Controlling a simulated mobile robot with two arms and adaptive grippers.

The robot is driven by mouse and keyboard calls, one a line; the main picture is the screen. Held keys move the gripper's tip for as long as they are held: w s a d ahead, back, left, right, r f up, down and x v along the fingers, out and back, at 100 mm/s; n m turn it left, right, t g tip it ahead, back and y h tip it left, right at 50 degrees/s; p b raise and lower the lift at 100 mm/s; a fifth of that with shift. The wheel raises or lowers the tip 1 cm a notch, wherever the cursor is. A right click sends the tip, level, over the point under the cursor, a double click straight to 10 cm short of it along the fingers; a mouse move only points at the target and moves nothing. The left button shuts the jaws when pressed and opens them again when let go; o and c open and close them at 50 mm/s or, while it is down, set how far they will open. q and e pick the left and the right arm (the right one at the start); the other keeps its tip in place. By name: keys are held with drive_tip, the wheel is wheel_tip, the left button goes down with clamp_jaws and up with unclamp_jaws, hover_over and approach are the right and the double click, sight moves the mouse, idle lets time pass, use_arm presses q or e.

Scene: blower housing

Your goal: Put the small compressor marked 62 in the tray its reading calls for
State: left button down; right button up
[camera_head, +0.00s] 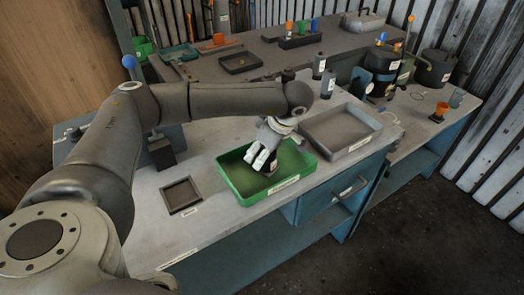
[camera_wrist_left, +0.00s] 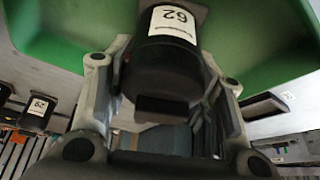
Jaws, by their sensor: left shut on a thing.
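My left gripper (camera_head: 268,160) is over the inside of the green tray (camera_head: 232,185), pointing down. In the left wrist view it is shut on a small black compressor (camera_wrist_left: 165,72) with a white label that reads 62. The compressor is between the fingers, with the tray's green surface (camera_wrist_left: 255,30) behind it. In the head view the hand mostly hides the compressor; whether it touches the tray floor I cannot tell. A grey tray (camera_head: 372,140) stands to the right of the green one. My right gripper is not in view.
Two small dark compressors (camera_head: 328,83) (camera_head: 319,64) stand behind the grey tray. A small square dark frame (camera_head: 181,196) lies left of the green tray. A big black machine (camera_head: 382,68) stands at the back right. The bench front left is clear.

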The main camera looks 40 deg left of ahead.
sight(275, 153)
use_arm(q)
drive_tip(key=shift+f, duration=0.1)
drive_tip(key=c, duration=0.6)
unclamp_jaws()
drive_tip(key=shift+c, duration=0.2)
drive_tip(key=shift+r, duration=0.2)
drive_tip(key=shift+d+r, duration=0.15)
drive_tip(key=shift+r, duration=0.15)
drive_tip(key=b+v, duration=0.1)
drive_tip(key=v, duration=0.9)
drive_tip(key=shift+d+r, duration=0.3)
drive_tip(key=shift+r, duration=0.3)
